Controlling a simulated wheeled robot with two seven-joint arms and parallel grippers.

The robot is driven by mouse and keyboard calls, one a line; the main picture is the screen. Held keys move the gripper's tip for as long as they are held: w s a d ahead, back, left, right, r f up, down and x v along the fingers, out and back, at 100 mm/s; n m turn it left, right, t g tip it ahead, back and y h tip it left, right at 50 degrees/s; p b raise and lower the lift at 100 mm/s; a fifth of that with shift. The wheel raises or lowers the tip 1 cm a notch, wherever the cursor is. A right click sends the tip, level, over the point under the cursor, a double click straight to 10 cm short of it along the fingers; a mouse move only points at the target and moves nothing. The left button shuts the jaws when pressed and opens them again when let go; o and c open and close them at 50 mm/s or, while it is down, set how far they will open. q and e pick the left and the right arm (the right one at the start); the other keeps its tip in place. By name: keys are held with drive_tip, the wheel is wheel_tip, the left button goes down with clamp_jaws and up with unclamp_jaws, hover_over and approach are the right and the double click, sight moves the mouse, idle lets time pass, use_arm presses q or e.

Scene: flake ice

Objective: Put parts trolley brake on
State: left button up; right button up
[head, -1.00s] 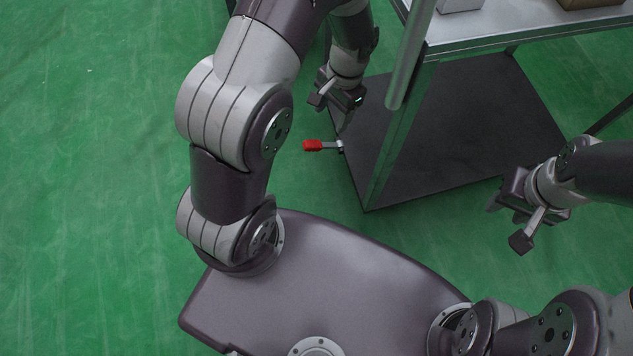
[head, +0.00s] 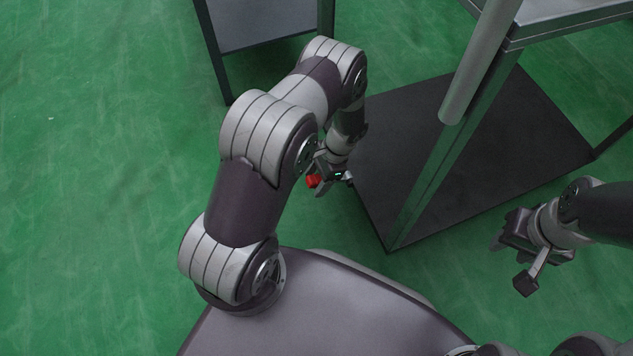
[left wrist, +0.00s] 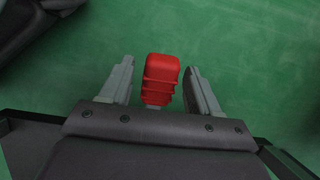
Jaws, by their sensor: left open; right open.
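The red brake pedal (head: 313,181) sticks out at the left side of the trolley's dark lower shelf (head: 470,170). In the head view my left gripper (head: 325,188) is right at the pedal and hides part of it. In the left wrist view the ribbed red pedal (left wrist: 160,80) lies between the two open fingers of my left gripper (left wrist: 161,85), with a narrow gap on each side. The pedal's lever is hidden. My right gripper (head: 507,262) is open and empty over the floor, right of the trolley's near corner post.
The trolley's grey handle bar (head: 480,62) and near post (head: 440,150) rise right of my left arm. Another dark-legged table or stand (head: 262,30) is at the top. The green floor (head: 90,180) at the left is clear.

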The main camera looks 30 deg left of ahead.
use_arm(q)
clamp_jaws()
drive_tip(key=shift+s+a+f+t+h+p, duration=0.2)
drive_tip(key=shift+s+f+t+h+p, duration=0.15)
drive_tip(key=shift+p, duration=0.6)
wheel_tip(320, 180, down, 9)
drive_tip(key=t+h+p, duration=0.2)
drive_tip(key=t+h, duration=0.4)
drive_tip(key=t, duration=0.1)
drive_tip(key=shift+r, duration=0.15)
unclamp_jaws()
